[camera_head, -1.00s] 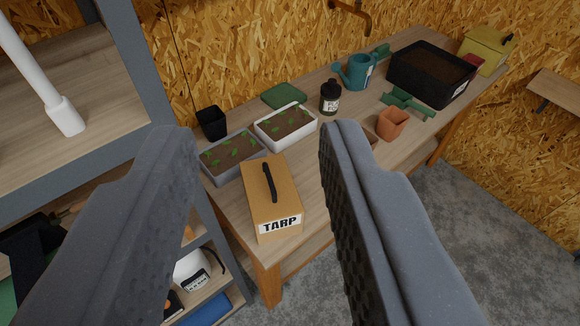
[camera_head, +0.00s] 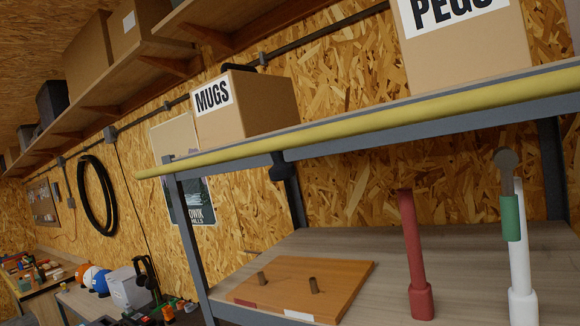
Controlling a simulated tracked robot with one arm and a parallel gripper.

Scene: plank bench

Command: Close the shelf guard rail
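A long yellow bar, which looks like the shelf guard rail (camera_head: 360,127), runs along the front of the upper shelf (camera_head: 400,135). It lies close to the level of the shelf's front edge. Its left end sticks out a little past the grey corner post (camera_head: 190,245). A dark bracket-like piece (camera_head: 282,166) shows just under the shelf edge; I cannot tell whether it belongs to the rail. The rail's right end is outside the picture. My gripper is not in view now.
A MUGS box (camera_head: 245,108) and a PEGS box (camera_head: 470,50) stand on the upper shelf behind the rail. Below are a wooden board (camera_head: 300,285), a red post (camera_head: 412,260) and a white post (camera_head: 520,265). A cluttered bench (camera_head: 60,290) is at lower left.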

